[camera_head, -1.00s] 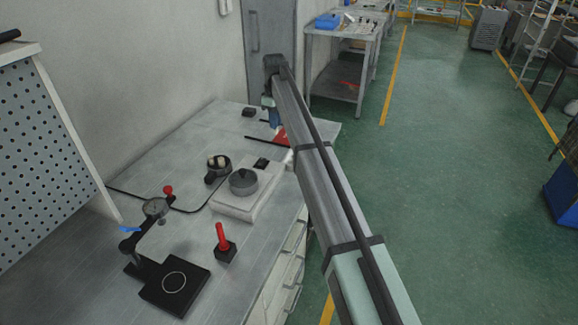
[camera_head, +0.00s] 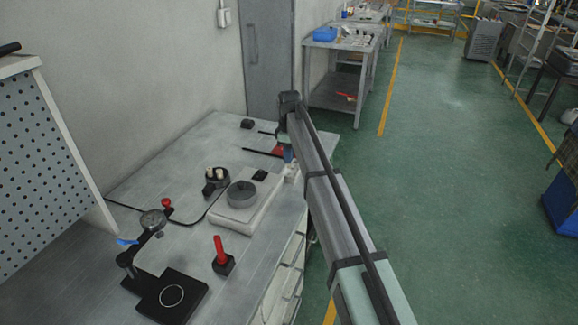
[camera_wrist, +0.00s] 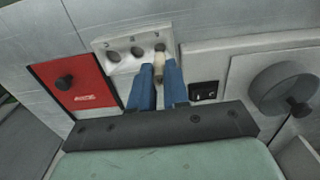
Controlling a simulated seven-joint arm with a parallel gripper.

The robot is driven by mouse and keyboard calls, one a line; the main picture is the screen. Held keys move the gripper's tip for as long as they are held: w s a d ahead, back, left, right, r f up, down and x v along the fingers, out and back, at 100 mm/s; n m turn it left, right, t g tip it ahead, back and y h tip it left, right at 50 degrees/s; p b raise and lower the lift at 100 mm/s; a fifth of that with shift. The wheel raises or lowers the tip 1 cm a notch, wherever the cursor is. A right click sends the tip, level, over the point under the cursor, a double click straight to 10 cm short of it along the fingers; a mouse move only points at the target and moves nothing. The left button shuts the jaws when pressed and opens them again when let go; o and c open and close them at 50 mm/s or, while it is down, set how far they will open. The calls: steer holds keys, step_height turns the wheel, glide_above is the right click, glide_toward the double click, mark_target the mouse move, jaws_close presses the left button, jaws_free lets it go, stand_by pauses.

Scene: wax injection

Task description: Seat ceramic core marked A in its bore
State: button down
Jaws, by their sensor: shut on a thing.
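My gripper (camera_wrist: 159,80) has blue fingers shut on a cream ceramic core (camera_wrist: 158,62). No letter is readable on it. Its far end is at the rightmost hole of a pale block (camera_wrist: 125,42); I cannot tell whether it has entered the bore or is just above it. Two other dark holes in the block, to the left, look empty. In the head view my gripper (camera_head: 288,152) points down at the table's far right, close to the pale block (camera_head: 291,174), which is partly hidden by the arm.
A red plate (camera_wrist: 72,82) with a black knob lies left of the block. A scale (camera_head: 236,208) with a grey round piece is close on the right. A black cup (camera_head: 216,180) holds pale cores. A dial gauge stand (camera_head: 140,240) and red-handled tool (camera_head: 220,252) are nearer.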

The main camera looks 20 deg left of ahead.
mark_target(289, 167)
steer(key=shift+f, duration=2.2)
steer(key=shift+f, duration=0.15)
steer(key=c, duration=1.1)
jaws_free()
step_height(289, 167, up, 12)
steer(key=shift+r, duration=0.15)
